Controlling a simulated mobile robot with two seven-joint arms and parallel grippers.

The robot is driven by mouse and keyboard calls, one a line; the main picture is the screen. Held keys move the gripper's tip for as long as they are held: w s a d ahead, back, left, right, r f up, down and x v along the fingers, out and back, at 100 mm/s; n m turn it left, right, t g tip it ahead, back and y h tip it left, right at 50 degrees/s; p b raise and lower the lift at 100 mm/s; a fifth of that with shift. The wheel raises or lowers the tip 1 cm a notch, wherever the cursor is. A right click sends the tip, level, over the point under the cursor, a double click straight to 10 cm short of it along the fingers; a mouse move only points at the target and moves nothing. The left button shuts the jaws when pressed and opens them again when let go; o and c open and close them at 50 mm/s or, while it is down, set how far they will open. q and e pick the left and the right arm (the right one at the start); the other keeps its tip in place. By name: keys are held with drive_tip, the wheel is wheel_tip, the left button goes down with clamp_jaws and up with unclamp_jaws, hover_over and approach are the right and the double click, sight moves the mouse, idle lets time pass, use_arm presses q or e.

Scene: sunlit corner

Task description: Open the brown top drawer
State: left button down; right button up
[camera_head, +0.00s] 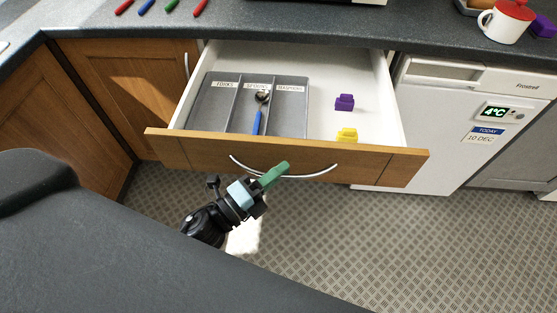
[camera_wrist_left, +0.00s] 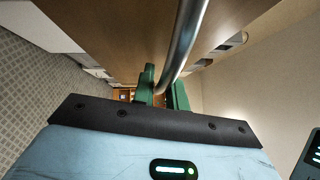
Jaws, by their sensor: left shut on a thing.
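The brown top drawer (camera_head: 210,147) stands pulled out from the counter, its white inside showing. Its curved silver handle (camera_head: 315,174) runs along the front and also shows in the left wrist view (camera_wrist_left: 186,45). My left gripper (camera_head: 275,174), with green fingers, is at the left part of the handle. In the left wrist view the handle passes between the green fingers (camera_wrist_left: 162,88), and the gripper is shut on it. The exact contact is partly hidden. My right gripper is not in view.
The drawer holds a grey cutlery tray (camera_head: 218,107) with a blue-handled spoon (camera_head: 258,115), a purple block (camera_head: 345,102) and a yellow block (camera_head: 347,134). A white fridge (camera_head: 425,135) stands to the right. Patterned floor in front is clear. A red-lidded mug (camera_head: 505,24) is on the counter.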

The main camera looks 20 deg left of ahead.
use_arm(q)
drive_tip(key=shift+s+d, duration=0.25)
drive_tip(key=shift+s, duration=0.8)
drive_tip(key=c, duration=1.4)
unclamp_jaws()
drive_tip(key=shift+s, duration=0.1)
drive_tip(key=b+v, duration=0.2)
drive_tip(key=v, duration=0.5)
drive_tip(key=shift+s+a, duration=0.15)
drive_tip(key=shift+s, duration=0.1)
